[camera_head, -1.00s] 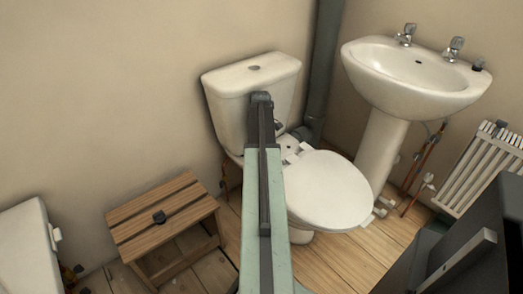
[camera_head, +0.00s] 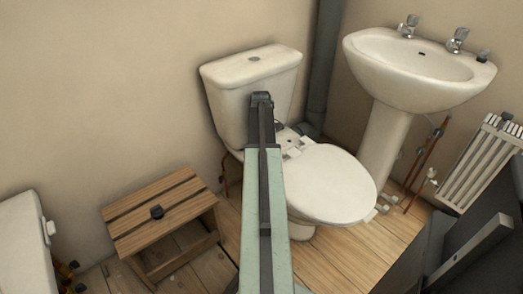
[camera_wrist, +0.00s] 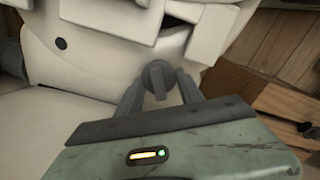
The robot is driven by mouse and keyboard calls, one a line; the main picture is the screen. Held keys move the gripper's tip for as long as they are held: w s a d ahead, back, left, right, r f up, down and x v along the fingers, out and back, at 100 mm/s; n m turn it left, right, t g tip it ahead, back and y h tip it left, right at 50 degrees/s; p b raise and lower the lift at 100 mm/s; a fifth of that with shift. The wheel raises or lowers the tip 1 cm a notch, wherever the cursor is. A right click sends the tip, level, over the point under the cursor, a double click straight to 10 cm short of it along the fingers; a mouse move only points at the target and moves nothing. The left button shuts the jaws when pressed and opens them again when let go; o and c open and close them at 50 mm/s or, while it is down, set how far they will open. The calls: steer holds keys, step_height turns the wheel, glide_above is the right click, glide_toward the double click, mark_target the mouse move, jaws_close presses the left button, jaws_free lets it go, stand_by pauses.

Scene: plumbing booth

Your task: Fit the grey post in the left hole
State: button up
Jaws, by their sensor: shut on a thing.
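My gripper (camera_wrist: 158,90) is shut on the grey post (camera_wrist: 157,76), whose rounded, slotted end shows between the fingers in the wrist view. The white toilet pan (camera_head: 302,229) stands in the middle of the head view, with its white seat lid (camera_head: 328,186) down. One dark round hole (camera_wrist: 61,43) shows open in the pan's white rear ledge, left of the post in the wrist view. I see no second hole; the post and fingers cover that part of the ledge. I cannot tell whether the post touches the ledge. In the head view my arm hides the post.
The white cistern (camera_head: 236,81) stands behind the ledge, close to my gripper. White hinge blocks (camera_wrist: 105,17) lie close beyond the fingers. The basin (camera_head: 425,62) and radiator (camera_head: 487,165) are at right.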

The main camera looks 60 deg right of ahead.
steer(key=o, duration=1.5)
steer(key=shift+a, duration=0.1)
steer(key=shift+r, duration=0.1)
step_height(320, 180, up, 8)
steer(key=p, duration=0.8)
steer(key=shift+f, duration=0.2)
